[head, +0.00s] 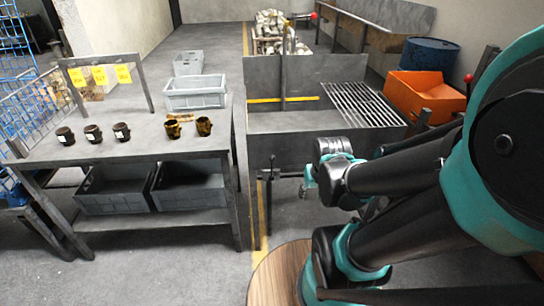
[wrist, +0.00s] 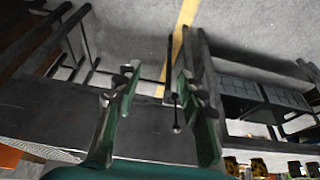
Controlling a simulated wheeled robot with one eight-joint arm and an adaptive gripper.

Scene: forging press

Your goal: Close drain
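The grey quench tank (head: 290,151) stands in the middle of the head view. A thin dark rod with a small ball end, seemingly the drain lever (head: 271,168), shows at its lower left front. In the wrist view the lever (wrist: 176,112) lies between my gripper's fingers, nearer the right one; I cannot tell whether it touches. My gripper (wrist: 158,74) is open, with its two green and grey fingers apart and nothing clamped. In the head view my gripper is in front of the tank and mostly hidden by my wrist. The drain outlet itself is not clear.
A grey table (head: 140,143) at left carries several dark cups and a grey crate (head: 195,99), with two bins below. A metal grate (head: 362,104) covers the tank's right part. An orange bin (head: 428,100) and blue drum (head: 430,54) stand behind right. Floor between table and tank is narrow.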

